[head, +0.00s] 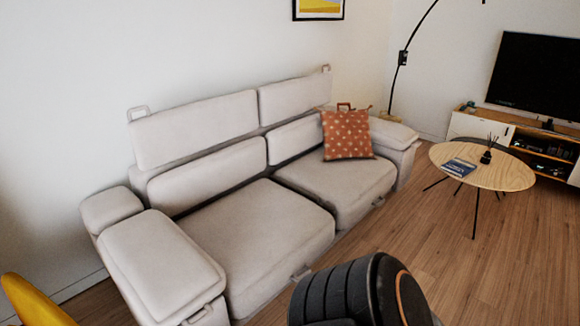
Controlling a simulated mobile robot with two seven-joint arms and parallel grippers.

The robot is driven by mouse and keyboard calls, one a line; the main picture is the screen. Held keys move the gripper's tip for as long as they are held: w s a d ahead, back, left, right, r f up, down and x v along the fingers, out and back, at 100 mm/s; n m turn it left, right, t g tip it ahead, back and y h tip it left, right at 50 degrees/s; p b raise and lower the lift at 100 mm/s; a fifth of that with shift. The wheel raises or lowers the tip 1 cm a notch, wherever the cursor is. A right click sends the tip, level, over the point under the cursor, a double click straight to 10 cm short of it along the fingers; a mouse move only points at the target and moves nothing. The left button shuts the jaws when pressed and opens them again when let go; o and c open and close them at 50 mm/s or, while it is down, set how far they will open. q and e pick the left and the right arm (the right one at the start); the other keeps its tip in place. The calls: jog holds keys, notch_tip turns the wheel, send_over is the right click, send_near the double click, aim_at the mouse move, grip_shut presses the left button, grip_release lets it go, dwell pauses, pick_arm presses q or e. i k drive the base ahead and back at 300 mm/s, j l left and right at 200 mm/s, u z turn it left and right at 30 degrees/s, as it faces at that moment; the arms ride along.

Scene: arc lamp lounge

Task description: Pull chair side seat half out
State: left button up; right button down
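The beige sofa has two seats side by side. The seat on the yellow chair's side (250,240) is the left one, with a small pull handle (301,273) low on its front. The other seat (345,188) also has a low front handle (379,201). The two seat fronts look roughly in line. Part of the yellow chair (32,302) shows at the bottom left corner. A dark rounded link of my arm is at the bottom centre, in front of the left seat's front. Neither of my grippers is in view.
An orange patterned cushion (347,135) rests on the far seat. A padded armrest (162,264) stands at the sofa's left end. A round wooden coffee table (505,174) on thin legs stands at right. Wooden floor (440,250) is clear between the sofa and table.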

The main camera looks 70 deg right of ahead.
aim_at(263, 233)
jog(key=z, duration=2.4)
jog(key=i+l+u, duration=0.3)
jog(key=i+l, duration=0.3)
jog(key=i, duration=0.2)
jog(key=i+l+u, duration=0.3)
jog(key=i+l, duration=0.45)
